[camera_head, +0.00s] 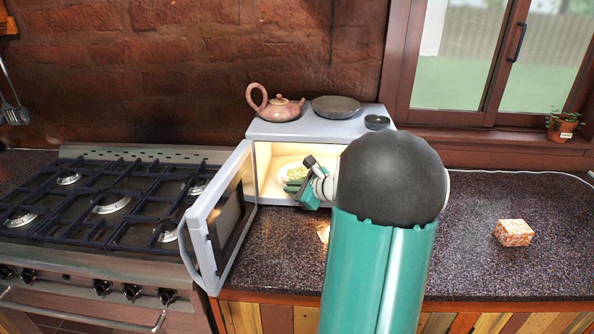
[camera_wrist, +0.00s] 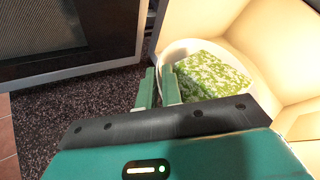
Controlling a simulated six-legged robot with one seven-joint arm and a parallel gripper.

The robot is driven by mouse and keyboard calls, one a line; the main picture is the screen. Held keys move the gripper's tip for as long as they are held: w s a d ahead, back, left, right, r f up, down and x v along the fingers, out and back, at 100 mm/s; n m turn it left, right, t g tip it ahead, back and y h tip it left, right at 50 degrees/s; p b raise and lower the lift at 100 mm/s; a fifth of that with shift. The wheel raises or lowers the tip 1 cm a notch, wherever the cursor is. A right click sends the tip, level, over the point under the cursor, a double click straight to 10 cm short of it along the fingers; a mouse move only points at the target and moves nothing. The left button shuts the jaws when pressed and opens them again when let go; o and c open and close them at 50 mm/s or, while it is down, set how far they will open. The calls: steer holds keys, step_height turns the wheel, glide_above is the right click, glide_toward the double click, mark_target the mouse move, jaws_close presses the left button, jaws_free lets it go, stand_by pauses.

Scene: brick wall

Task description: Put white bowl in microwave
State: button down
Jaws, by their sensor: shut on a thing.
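The microwave (camera_head: 264,131) stands on the counter with its door (camera_head: 222,215) swung open to the left and its inside lit. The white bowl (camera_head: 282,173) is inside the microwave opening and holds something green and white. In the wrist view the bowl's pale rim (camera_wrist: 180,46) shows around the green-flecked contents (camera_wrist: 215,75). My gripper (camera_head: 301,187) reaches into the opening, shut on the bowl's near left rim. Its green fingers also show in the wrist view (camera_wrist: 159,85). My arm hides the right part of the opening, and whether the bowl touches the microwave floor cannot be told.
A pink teapot (camera_head: 275,104), a grey plate (camera_head: 336,106) and a small dark dish (camera_head: 377,122) sit on top of the microwave. A gas stove (camera_head: 110,205) is at the left. An orange patterned box (camera_head: 514,232) lies on the clear counter at the right.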

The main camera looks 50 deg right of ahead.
mark_target(298, 172)
steer(key=w+d, duration=0.1)
steer(key=d, duration=0.1)
steer(key=w+d, duration=0.3)
steer(key=d, duration=0.1)
steer(key=shift+w+d+r, duration=0.1)
steer(key=shift+w+r, duration=0.05)
steer(key=shift+w, duration=0.1)
steer(key=shift+w+d, duration=1.25)
steer(key=shift+d, duration=0.2)
steer(key=shift+f, duration=0.75)
steer(key=shift+f, duration=0.1)
steer(key=c, duration=1.6)
jaws_free()
steer(key=shift+f, duration=0.1)
steer(key=shift+o, duration=0.2)
steer(key=shift+s+d+r, duration=0.1)
steer(key=shift+s+r, duration=0.2)
steer(key=shift+s, duration=0.05)
steer(key=v, duration=0.6)
steer(key=shift+s+r, duration=0.15)
steer(key=shift+s, duration=0.15)
